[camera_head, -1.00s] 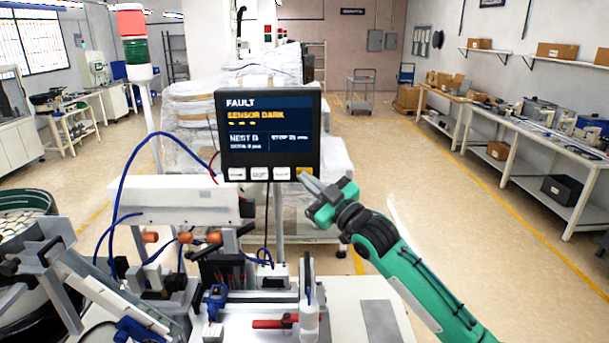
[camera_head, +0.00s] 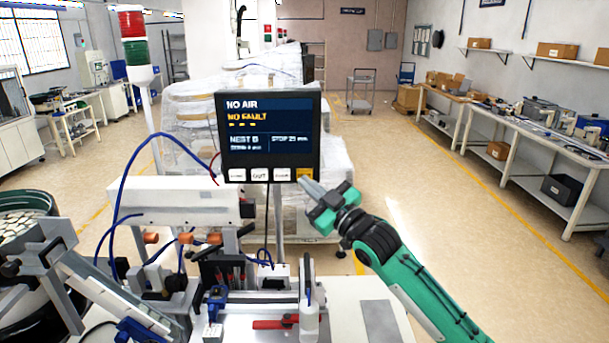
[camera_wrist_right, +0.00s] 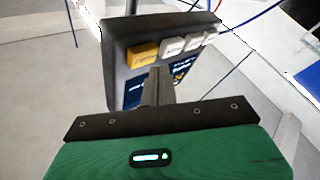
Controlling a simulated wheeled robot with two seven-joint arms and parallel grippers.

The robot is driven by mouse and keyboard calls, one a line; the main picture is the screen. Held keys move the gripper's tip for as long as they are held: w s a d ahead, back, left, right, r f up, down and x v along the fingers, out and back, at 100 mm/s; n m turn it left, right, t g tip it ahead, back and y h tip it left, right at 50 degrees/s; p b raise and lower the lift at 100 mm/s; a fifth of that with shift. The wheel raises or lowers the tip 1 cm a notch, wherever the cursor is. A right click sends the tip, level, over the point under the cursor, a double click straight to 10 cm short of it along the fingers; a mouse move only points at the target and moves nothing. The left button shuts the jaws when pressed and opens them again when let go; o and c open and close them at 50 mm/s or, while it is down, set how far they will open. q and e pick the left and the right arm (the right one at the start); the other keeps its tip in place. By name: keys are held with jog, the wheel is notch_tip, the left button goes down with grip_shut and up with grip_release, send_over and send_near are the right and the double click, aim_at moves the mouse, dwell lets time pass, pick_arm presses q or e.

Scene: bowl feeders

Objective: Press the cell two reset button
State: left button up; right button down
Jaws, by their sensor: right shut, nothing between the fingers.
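A dark control panel (camera_head: 268,106) stands on a post, its screen reading "NO AIR", "NO FAULT" and "NEST B". Along its lower edge are three white buttons (camera_head: 259,175) and a yellow button (camera_head: 304,174) at the right end. The yellow button (camera_wrist_right: 144,54) also shows in the right wrist view, beside the white ones (camera_wrist_right: 173,46); its label is too small to read. My right gripper (camera_head: 304,183) is shut and empty, its fingertips just below the yellow button. In the wrist view its fingers (camera_wrist_right: 158,82) end close to the button; contact cannot be told. My left gripper is out of view.
A signal tower (camera_head: 135,45) and a bowl feeder (camera_head: 22,215) stand at the left. The floor to the right is open.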

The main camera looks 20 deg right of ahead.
jog(key=shift+s+a+p, duration=0.2)
jog(key=shift+s+a, duration=0.05)
jog(key=shift+s, duration=0.55)
jog(key=shift+s+a+p, duration=0.15)
jog(key=shift+s+a, duration=0.05)
jog(key=shift+s, duration=0.6)
jog(key=shift+s+a+p, duration=0.2)
jog(key=shift+s+a, duration=0.05)
jog(key=shift+s, duration=0.55)
jog(key=s+r+p, duration=0.3)
jog(key=r+p, duration=0.2)
jog(key=r, duration=0.1)
jog(key=shift+a, duration=0.45)
jog(key=shift+w, duration=0.1)
